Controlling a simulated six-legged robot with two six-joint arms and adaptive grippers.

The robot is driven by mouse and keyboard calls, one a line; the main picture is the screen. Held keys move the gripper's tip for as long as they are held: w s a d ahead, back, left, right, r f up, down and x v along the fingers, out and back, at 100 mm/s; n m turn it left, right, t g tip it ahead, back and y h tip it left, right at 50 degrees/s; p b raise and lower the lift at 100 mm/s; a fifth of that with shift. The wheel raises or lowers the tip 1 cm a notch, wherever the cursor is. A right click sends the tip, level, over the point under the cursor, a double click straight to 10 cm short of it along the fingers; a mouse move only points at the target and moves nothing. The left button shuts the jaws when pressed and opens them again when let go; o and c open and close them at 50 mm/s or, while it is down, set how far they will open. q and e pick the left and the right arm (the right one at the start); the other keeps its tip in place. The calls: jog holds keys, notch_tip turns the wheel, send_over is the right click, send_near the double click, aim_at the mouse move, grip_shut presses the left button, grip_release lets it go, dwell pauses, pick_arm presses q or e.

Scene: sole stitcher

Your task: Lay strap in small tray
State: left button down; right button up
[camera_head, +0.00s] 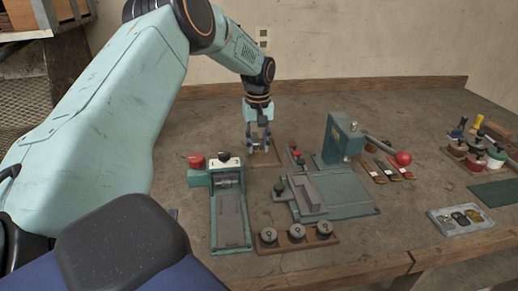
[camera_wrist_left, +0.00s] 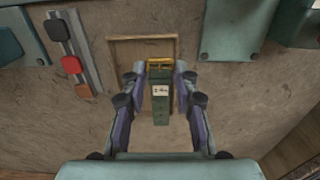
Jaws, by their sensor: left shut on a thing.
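My left gripper (camera_head: 258,147) reaches down over the small wooden tray (camera_head: 272,163) near the back middle of the bench. In the left wrist view its two fingers (camera_wrist_left: 160,70) are shut on a narrow dark green piece, probably the strap (camera_wrist_left: 161,112), with a pale label and a yellow end. The piece hangs in front of the tray (camera_wrist_left: 112,50), which shows as a shallow tan frame. I cannot tell whether the piece touches the tray. In the head view the fingers mostly hide it. My right gripper is not in view.
A green clamp fixture (camera_head: 231,220) stands in front of the tray, and a green press (camera_head: 340,140) with a red-knobbed lever to its right. A wooden block with round weights (camera_head: 297,232) lies in front. A grey tray (camera_head: 460,217) and several spools (camera_head: 477,150) are at the right.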

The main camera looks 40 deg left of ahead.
aim_at(260, 146)
pick_arm(q)
jog(key=shift+s+a+f, duration=0.1)
jog(key=shift+s+f, duration=0.15)
jog(key=shift+f, duration=0.5)
jog(key=shift+w+f, duration=0.4)
jog(key=shift+w, duration=0.3)
jog(key=shift+s, duration=0.6)
jog(key=shift+f, duration=0.1)
jog(key=shift+w+f, duration=0.3)
jog(key=shift+w, duration=0.1)
jog(key=c, duration=1.4)
grip_release()
jog(key=o, duration=0.4)
jog(key=shift+s+r, duration=0.1)
jog(key=shift+s, duration=0.15)
jog(key=shift+w, duration=0.1)
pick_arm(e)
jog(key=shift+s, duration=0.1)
pick_arm(q)
jog(key=shift+w, duration=0.1)
